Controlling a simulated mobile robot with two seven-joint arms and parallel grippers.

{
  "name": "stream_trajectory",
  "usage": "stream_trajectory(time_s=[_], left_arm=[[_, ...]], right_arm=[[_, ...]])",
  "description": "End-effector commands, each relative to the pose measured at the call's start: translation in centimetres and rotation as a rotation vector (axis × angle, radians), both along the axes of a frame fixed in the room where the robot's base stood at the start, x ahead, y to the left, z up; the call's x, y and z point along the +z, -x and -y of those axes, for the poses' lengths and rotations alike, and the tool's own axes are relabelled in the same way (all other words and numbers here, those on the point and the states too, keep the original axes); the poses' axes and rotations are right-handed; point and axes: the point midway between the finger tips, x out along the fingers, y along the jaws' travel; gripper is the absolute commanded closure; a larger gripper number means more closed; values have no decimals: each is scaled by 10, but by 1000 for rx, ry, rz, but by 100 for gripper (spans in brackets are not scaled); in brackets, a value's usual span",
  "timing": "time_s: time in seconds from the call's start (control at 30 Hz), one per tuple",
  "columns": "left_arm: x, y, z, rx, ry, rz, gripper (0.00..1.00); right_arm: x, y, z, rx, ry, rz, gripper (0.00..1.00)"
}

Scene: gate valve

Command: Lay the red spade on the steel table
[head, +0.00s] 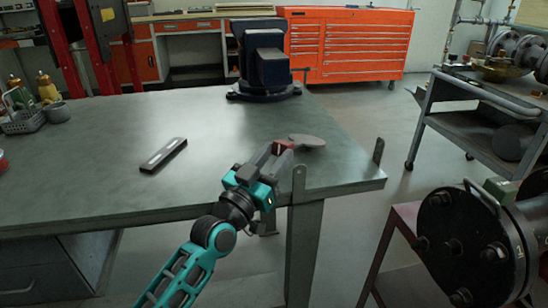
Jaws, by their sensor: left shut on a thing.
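The red spade shows as a flat grey disc (308,141) with a short red handle. My left gripper (282,148) reaches in from the front and is shut on the red handle. The disc points away to the right of the jaws, roughly level, over the right part of the steel table (230,125). I cannot tell whether the disc touches the tabletop or hangs just above it. The jaws hide part of the handle. My right gripper is not in view.
A dark vise (263,65) stands at the table's back. A dark flat bar-shaped item (164,155) lies left of the gripper. An upright tab (378,150) rises at the right corner. A flanged valve body (465,245) is at right front. The tabletop's middle is clear.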

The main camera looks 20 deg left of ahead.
Motion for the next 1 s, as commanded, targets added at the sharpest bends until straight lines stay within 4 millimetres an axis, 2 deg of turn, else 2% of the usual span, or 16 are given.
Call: stream_trajectory(time_s=[0.03, 0.07, 0.33, 0.6, 0.73, 0.87, 1.0], left_arm=[[-8, 0, 1, -3, 3, -17, 100], [-8, 0, 1, -3, 3, -18, 60], [-10, 0, 1, -4, 4, -23, 35], [-13, 1, 2, -7, 3, -30, 33], [-15, 7, 0, -6, 2, -31, 33], [-19, 24, -3, -6, 2, -31, 33], [-25, 49, -9, -5, 0, -30, 33]], right_arm=[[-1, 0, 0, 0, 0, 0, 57], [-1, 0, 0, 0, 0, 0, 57], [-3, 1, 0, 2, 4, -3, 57], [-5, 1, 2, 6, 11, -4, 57], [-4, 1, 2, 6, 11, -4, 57], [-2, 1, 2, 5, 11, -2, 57], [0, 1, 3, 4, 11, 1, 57]])
